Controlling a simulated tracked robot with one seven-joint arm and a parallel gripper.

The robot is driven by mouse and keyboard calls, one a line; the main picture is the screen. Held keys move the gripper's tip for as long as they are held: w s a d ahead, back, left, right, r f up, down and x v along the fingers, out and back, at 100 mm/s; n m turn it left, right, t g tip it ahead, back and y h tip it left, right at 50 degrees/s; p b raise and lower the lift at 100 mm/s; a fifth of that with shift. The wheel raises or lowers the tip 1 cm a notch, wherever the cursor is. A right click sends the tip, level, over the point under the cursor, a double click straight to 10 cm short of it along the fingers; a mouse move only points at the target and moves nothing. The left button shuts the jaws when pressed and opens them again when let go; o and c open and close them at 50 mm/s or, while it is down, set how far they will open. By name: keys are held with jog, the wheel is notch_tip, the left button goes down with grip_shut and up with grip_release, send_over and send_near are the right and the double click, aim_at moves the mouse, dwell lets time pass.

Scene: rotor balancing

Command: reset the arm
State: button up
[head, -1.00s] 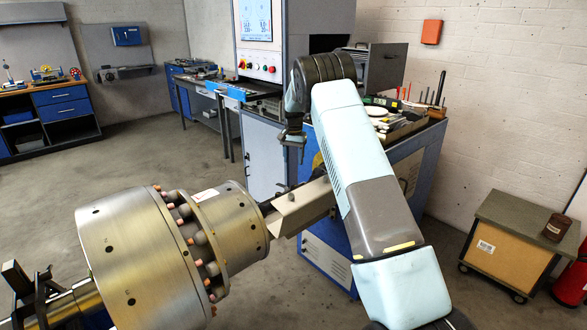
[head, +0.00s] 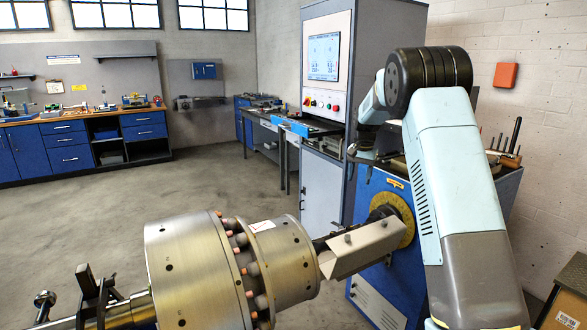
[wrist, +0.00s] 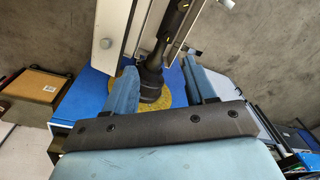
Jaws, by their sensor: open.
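My arm comes up from the lower right of the head view and bends at a dark ribbed joint. My gripper (head: 362,152) hangs at its far end, in front of the tall machine cabinet and apart from the rotor. In the wrist view my gripper (wrist: 160,80) shows two blue fingers spread apart, with nothing held between them. The metal rotor (head: 205,270) lies across the lower middle of the head view, with a ring of copper-tipped studs. A grey angled cover (head: 362,247) lies along the shaft beyond it, before a yellow dial (head: 402,225).
The cabinet (head: 325,120) with a screen and buttons stands behind my gripper. The blue machine base (head: 375,295) carries tools on top.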

jog(key=s+r+n+t, duration=0.1)
jog(key=s+r, duration=0.8)
jog(key=s, duration=0.4)
jog(key=s+r+n+t, duration=0.1)
jog(key=s+r+n, duration=0.1)
jog(key=s+r, duration=0.8)
jog(key=s+a+f+n+t, duration=0.1)
jog(key=s+f, duration=0.2)
jog(key=s, duration=1.1)
jog(key=s+a+f+n+t, duration=0.1)
jog(key=s+f, duration=0.1)
jog(key=s, duration=1.3)
jog(key=shift+f+n+t, duration=0.3)
jog(key=shift+f+n, duration=0.1)
